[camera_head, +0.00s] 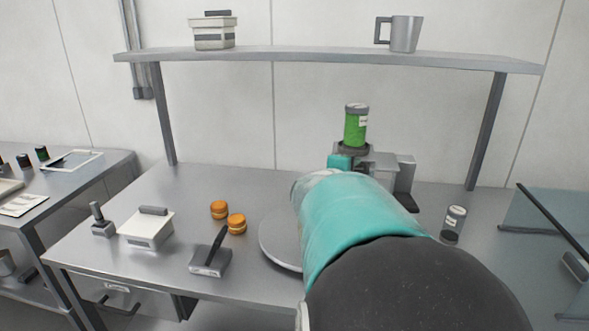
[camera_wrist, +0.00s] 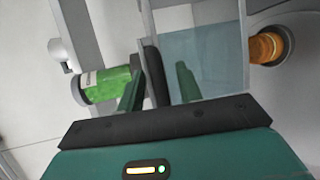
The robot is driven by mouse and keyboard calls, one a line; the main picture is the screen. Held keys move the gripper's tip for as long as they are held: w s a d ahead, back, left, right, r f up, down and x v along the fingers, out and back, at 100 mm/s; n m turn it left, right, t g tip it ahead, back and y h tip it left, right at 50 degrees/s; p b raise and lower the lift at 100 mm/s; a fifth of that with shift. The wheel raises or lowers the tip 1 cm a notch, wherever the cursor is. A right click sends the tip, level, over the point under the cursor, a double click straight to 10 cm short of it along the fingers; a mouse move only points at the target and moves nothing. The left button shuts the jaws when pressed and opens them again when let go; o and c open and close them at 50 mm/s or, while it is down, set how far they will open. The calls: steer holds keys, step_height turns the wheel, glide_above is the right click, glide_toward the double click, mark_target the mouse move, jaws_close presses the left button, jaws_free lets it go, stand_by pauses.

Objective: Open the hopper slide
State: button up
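In the head view a machine (camera_head: 388,165) stands at the back of the table, with a green-filled clear canister (camera_head: 356,126) upright on it. I take this canister to be the hopper. It also shows in the wrist view (camera_wrist: 103,86), lying sideways because the camera is turned. My gripper (camera_wrist: 158,86) shows two dark green fingers apart, close to the canister. A black bar (camera_wrist: 153,70) lies between the fingers in the picture; I cannot tell whether they touch it. I cannot make out the slide for certain. My arm hides the machine's front in the head view.
A clear bluish panel (camera_wrist: 205,60) is close to the right finger. Two orange rounds (camera_head: 228,216), a white box (camera_head: 147,227) and a small jar (camera_head: 454,223) stand on the table. A shelf (camera_head: 320,58) spans above.

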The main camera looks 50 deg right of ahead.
jaws_close()
steer(key=a, duration=0.1)
steer(key=s+a, duration=0.1)
steer(key=a, duration=0.1)
steer(key=s+a, duration=0.1)
steer(key=shift+s+a, duration=0.15)
steer(key=shift+a, duration=0.25)
jaws_free()
